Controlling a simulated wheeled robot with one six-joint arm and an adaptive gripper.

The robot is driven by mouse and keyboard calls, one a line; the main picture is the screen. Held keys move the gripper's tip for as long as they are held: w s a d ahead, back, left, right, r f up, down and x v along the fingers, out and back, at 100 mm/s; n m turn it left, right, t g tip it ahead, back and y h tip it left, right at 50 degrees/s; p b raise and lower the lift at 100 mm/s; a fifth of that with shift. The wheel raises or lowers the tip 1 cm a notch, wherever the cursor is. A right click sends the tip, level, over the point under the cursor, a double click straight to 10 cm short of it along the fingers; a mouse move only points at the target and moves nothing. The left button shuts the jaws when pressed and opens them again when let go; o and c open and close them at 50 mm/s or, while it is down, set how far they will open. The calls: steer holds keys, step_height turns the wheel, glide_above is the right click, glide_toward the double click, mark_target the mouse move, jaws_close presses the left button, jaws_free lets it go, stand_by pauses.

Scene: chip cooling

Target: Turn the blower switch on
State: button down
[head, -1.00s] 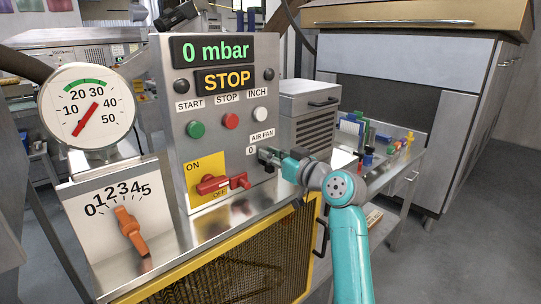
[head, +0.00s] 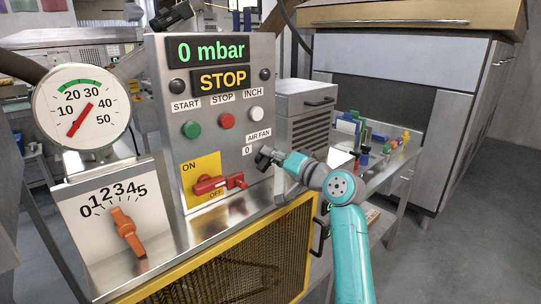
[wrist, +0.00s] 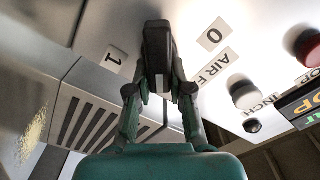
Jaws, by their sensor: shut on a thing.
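The blower switch is a dark knob (wrist: 157,45) on the steel control panel (head: 215,150), below the AIR FAN label (head: 258,135). In the wrist view its long side lies between the "1" label (wrist: 117,59) and the "0" label (wrist: 213,37). My gripper (head: 266,158) is at the panel's lower right; in the wrist view (wrist: 160,85) its fingers are closed on the knob. In the head view the gripper hides most of the knob and the "1" label.
The red ON/OFF handle (head: 219,183) sits left of my gripper, low on the panel. The STOP button (head: 227,121) and white INCH button (head: 255,114) are above. A grey louvred box (head: 308,110) stands close behind on the right.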

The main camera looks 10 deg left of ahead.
steer(key=m, duration=0.3)
steer(key=shift+w+d+f+m, duration=0.15)
steer(key=shift+w+f+m, duration=0.05)
steer(key=shift+f+m, duration=0.35)
steer(key=shift+m, duration=0.75)
steer(key=shift+f+m, duration=0.15)
steer(key=shift+m, duration=0.75)
steer(key=c, duration=1)
jaws_free()
steer(key=shift+c, duration=0.2)
steer(key=v, duration=1.2)
steer(key=shift+f, duration=0.15)
